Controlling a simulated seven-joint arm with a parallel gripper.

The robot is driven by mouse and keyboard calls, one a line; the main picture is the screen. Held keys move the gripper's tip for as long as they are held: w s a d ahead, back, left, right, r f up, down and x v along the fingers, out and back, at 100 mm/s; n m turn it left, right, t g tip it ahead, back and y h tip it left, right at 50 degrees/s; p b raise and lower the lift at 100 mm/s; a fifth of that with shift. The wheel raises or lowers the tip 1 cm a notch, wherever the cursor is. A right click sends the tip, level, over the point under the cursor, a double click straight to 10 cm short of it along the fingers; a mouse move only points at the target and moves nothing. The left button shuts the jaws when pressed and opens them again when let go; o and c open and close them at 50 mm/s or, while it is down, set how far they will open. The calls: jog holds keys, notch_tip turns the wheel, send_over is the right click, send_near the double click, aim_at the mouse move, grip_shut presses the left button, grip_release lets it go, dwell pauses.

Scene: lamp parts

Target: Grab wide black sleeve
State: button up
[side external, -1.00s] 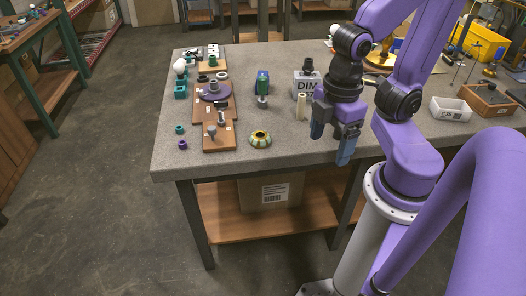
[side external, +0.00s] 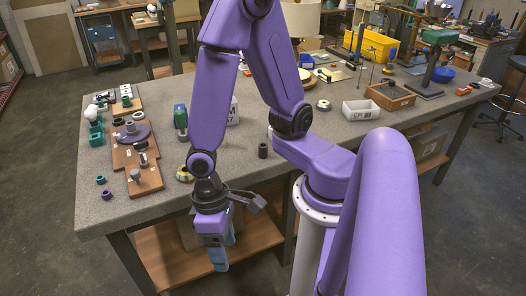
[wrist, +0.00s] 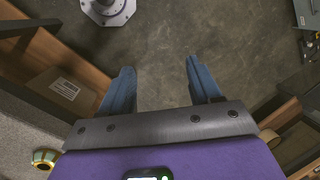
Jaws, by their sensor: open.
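A short black cylinder (side external: 263,150) stands upright on the grey table near its front edge, right of my wrist in the side view. It looks like the wide black sleeve. My gripper (side external: 222,254) hangs in front of the table edge, pointing down and apart from both. In the wrist view my gripper (wrist: 160,82) is open and empty, with bare floor between its blue fingers. The wrist view shows no black sleeve.
Brown boards with lamp parts (side external: 135,150) are at the table's left. A yellow-green ring (side external: 184,174) lies close behind my wrist. A white bin (side external: 360,109) and a wooden tray (side external: 390,96) stand to the right. A carton (wrist: 62,88) sits on the lower shelf.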

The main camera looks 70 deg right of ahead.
notch_tip(320, 180, down, 6)
jog(key=w+m, duration=0.2)
jog(key=m, duration=0.2)
jog(key=m+t+h, duration=0.6)
jog(key=m+h, duration=0.8)
jog(key=h, duration=0.6)
send_near(263, 149)
jog(key=shift+f+x, duration=0.1)
jog(key=shift+x, duration=1.45)
jog(key=shift+f+x, duration=0.15)
jog(key=shift+x, duration=4.15)
jog(key=shift+a+r, duration=0.1)
jog(key=c, duration=1)
